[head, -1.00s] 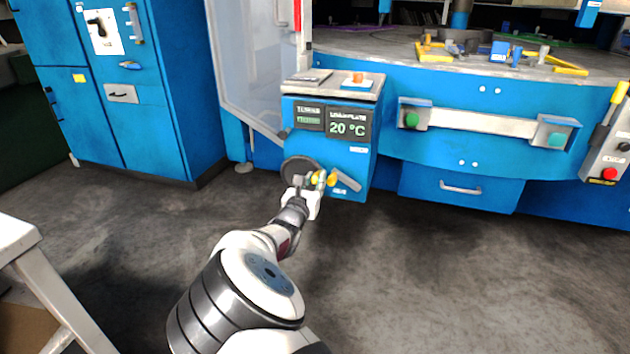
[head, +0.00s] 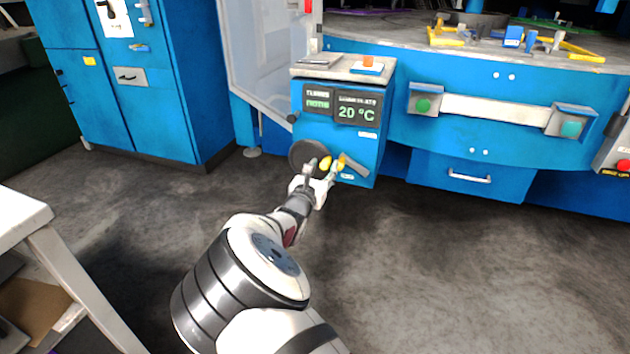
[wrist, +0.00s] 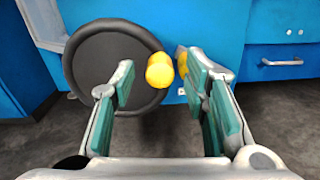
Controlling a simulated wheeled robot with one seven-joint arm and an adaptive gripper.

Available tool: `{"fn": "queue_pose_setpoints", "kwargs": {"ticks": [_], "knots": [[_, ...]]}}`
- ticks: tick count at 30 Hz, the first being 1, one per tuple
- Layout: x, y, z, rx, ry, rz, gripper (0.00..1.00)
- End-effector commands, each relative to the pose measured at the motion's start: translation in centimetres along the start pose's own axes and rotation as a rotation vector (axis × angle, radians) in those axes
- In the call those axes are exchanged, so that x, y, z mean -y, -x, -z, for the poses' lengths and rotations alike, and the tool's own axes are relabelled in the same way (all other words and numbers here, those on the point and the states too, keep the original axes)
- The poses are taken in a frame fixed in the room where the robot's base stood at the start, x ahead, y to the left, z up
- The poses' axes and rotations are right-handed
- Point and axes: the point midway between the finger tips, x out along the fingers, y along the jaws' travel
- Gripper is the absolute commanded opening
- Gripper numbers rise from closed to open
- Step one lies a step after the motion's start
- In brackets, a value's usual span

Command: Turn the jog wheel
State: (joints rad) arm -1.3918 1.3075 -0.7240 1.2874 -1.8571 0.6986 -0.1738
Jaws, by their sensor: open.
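The jog wheel is a dark round disc (head: 303,153) low on the front of the blue control box, and it fills the left of the wrist view (wrist: 100,65). A yellow knob (wrist: 159,72) sticks out at the wheel's right edge. My gripper (wrist: 158,88) is open, with green-padded fingers, one on each side of the knob. The left finger overlaps the wheel in the picture. I cannot see either pad touching the knob. In the head view my gripper (head: 322,172) is in front of the lower box. A second yellow piece (wrist: 182,64) is partly hidden by the right finger.
A grey lever (head: 354,166) sits just right of the gripper on the same box. Above it is a display (head: 356,108) reading 20 °C. A blue cabinet (head: 150,90) stands left, and a white table (head: 20,220) is at near left. The floor in front is clear.

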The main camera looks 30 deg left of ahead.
Motion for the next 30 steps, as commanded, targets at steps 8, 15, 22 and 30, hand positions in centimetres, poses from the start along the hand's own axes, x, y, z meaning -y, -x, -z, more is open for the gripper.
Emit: {"fn": "queue_pose_setpoints", "kwargs": {"ticks": [8, 15, 22, 30], "knots": [[-0.2, 5.6, 0.0, -0.003, 0.001, -0.002, 0.41], [-0.1, 9.5, 0.0, -0.002, 0.0, -0.001, 0.41], [0.0, 10.9, 0.0, -0.001, 0.0, -0.001, 0.41], [0.0, 10.9, 0.1, -0.001, 0.0, 0.0, 0.35]]}}
